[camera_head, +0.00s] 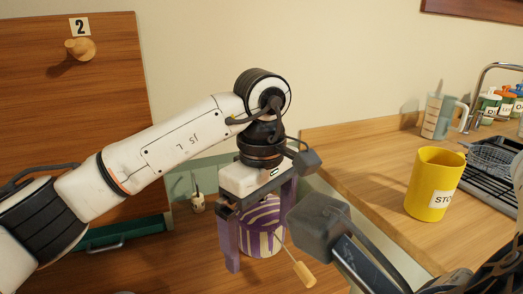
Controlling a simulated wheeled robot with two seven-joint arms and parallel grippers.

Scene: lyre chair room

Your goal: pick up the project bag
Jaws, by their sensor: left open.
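A purple and cream striped bag, which looks like the project bag (264,243), stands on the wooden surface near the middle of the view. My left gripper (258,223) points down over it, with its purple fingers open. One finger shows at the bag's left and the other at its upper right. The near finger and the palm hide part of the bag, so I cannot tell whether the fingers touch it. A thin rod with a wooden handle (304,275) sticks out at the bag's lower right. My right gripper's fingers do not show.
A yellow cup (435,184) stands on the wooden counter (345,158) at right, near a dark rack (490,174) and a tap (484,85). A wooden panel (60,120) with a knob rises at left. A grey block and dark parts, apparently mine, cover the lower right.

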